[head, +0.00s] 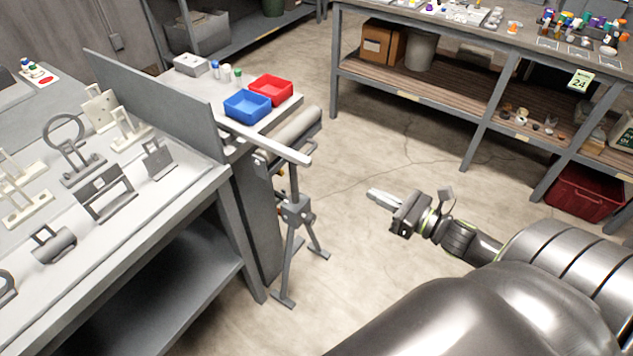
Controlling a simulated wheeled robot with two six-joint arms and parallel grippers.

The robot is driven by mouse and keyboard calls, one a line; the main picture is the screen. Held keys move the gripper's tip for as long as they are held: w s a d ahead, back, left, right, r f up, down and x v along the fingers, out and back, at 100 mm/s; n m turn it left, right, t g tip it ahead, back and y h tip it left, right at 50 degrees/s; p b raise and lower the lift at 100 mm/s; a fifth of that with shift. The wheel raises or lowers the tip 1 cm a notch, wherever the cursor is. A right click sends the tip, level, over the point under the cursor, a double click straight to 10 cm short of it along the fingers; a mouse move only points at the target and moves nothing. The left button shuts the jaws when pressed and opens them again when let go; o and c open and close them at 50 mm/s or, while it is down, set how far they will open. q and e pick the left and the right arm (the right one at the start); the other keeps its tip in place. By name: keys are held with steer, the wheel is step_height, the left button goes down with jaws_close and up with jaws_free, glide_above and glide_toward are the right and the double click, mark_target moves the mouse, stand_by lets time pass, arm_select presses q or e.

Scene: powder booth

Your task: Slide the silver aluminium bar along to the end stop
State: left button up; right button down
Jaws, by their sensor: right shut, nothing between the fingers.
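A long, pale silver bar (275,146) runs from the bench edge out across the near end of a grey roller on a stand. Its right end sticks out past the roller, in the air. I cannot make out its far left end, and I cannot pick out an end stop. My right gripper (372,194) is shut and empty. It is over open floor, to the right of the bar's free end and apart from it. My left gripper is not in view.
The roller stand (297,211) has splayed legs on the floor. A tall grey panel (150,97) stands on the left bench, with metal parts before it. Blue (247,106) and red (271,90) bins sit behind the bar. Floor around my right gripper is clear.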

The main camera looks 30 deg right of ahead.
steer(key=a+r+n+y, duration=0.1)
steer(key=a+r+n, duration=0.1)
steer(key=p, duration=0.6)
glide_toward(283, 152)
steer(key=shift+s+d+f, duration=0.35)
steer(key=shift+d+f, duration=0.3)
steer(key=shift+d, duration=0.25)
steer(key=shift+w+a+f, duration=0.15)
steer(key=shift+w+a, duration=0.1)
steer(key=shift+w, duration=0.3)
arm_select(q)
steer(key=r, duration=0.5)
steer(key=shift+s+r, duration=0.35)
arm_select(e)
steer(key=b+x, duration=0.2)
steer(key=x, duration=0.8)
steer(key=shift+w+a+b, duration=0.15)
steer(key=shift+w+b, duration=0.05)
steer(key=shift+b, duration=0.15)
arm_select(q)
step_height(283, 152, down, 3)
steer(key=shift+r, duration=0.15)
arm_select(e)
steer(key=shift+w+a, duration=0.2)
steer(key=shift+w, duration=0.2)
steer(key=shift+d, duration=0.1)
